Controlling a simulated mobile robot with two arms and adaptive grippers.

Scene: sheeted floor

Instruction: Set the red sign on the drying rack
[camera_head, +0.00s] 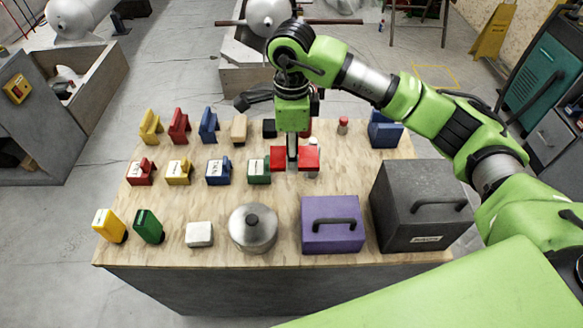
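My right arm reaches in from the right and its gripper (292,158) points straight down over the table. A flat red piece (310,159) shows on both sides of its narrow end; I cannot tell whether it is held or part of the gripper. A slanted red stand-like piece (179,127) sits in the back row, and a red block with a white label (141,172) sits in the middle row. I cannot tell which red thing is the sign. No drying rack is clearly recognisable. My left gripper is out of view.
A small bottle (313,155) stands close behind the gripper.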

